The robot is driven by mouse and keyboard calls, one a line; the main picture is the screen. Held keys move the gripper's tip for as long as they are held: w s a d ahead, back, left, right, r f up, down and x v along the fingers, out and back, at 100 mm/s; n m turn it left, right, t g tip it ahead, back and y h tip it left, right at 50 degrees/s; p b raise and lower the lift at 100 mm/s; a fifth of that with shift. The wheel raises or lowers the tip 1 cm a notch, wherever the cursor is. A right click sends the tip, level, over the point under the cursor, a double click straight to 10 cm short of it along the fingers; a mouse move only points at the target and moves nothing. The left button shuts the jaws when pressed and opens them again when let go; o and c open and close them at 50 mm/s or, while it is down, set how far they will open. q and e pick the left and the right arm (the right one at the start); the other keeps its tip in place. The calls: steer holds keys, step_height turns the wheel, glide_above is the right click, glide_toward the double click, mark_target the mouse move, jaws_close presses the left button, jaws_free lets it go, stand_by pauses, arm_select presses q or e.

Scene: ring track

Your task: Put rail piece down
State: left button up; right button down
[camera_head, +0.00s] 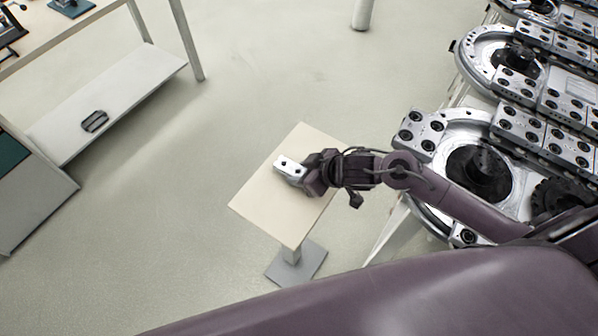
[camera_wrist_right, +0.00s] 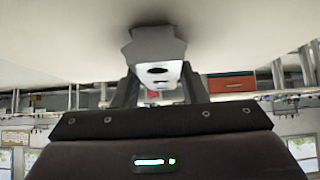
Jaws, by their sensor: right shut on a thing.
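The rail piece (camera_head: 289,167) is a small silvery block with dark holes, over the middle of a small cream-topped stand (camera_head: 267,209) in the head view. My right gripper (camera_head: 306,175) is shut on it, coming in from the right. In the right wrist view the rail piece (camera_wrist_right: 157,74) sits between the two fingers, close to the pale stand surface (camera_wrist_right: 60,35). I cannot tell whether it touches the surface. My left gripper is not in view.
A ring track (camera_head: 480,135) with metal carriages and hole-studded blocks runs along the right side. A shelved table (camera_head: 110,100) stands at the upper left with a dark object (camera_head: 95,121) on its lower shelf. The floor between table and stand is clear.

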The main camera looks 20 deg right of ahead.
mark_target(302, 173)
steer(key=shift+r, duration=0.15)
steer(key=shift+w+r, duration=0.1)
steer(key=shift+r, duration=0.35)
step_height(302, 173, up, 19)
steer(key=p, duration=0.4)
